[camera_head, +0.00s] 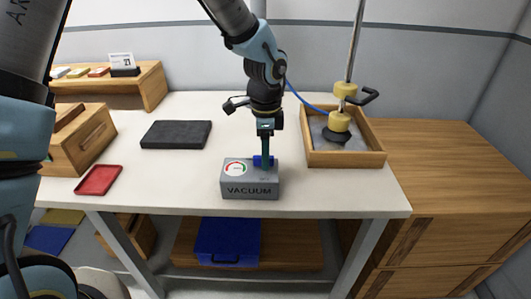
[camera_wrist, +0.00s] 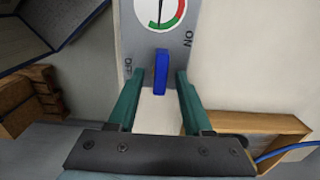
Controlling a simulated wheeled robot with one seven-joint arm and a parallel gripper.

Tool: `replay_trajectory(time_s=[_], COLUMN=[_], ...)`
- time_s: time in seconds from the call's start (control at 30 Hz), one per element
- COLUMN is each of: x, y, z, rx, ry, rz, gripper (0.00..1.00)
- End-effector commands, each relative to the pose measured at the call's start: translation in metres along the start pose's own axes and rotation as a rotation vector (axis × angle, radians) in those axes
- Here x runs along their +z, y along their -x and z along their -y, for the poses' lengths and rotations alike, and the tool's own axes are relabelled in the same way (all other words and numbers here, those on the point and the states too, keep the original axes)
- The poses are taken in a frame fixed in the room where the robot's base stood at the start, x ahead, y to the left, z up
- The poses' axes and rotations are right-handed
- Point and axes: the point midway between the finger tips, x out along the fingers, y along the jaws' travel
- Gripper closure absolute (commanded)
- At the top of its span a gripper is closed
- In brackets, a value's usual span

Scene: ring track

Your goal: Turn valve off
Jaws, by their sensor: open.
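The grey box (camera_head: 249,191) marked VACUUM sits near the front edge of the white table. It has a round dial (camera_head: 235,169) and a blue valve handle (camera_head: 262,160) on top. In the wrist view the blue handle (camera_wrist: 161,72) lies between the OFF and ON labels, with OFF to its left and ON to its right; the gauge (camera_wrist: 160,10) is cut off at the top. My gripper (camera_wrist: 160,85) is open, with a green finger on each side of the handle and visible gaps between. In the head view my gripper (camera_head: 265,152) points down at the handle.
A wooden tray (camera_head: 376,140) with a yellow-and-black suction tool (camera_head: 340,122) stands right of the box, with a blue hose. A dark slab (camera_head: 177,134) and a red tray (camera_head: 98,180) lie left. The table between them is clear.

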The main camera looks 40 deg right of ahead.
Motion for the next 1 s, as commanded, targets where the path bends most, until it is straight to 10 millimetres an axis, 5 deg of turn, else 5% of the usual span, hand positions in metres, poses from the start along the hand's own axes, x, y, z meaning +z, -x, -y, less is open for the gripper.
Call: replay_trajectory(time_s=[0.07, 0.5, 1.0], x=[0.0001, 0.0003, 0.0002], y=[0.0001, 0.0004, 0.0003], z=[0.0, 0.0, -0.0003], rx=[0.0, 0.0, 0.001], ry=[0.0, 0.001, 0.01], rz=[0.0, 0.0, 0.001], gripper=[0.51, 1.0, 1.0])
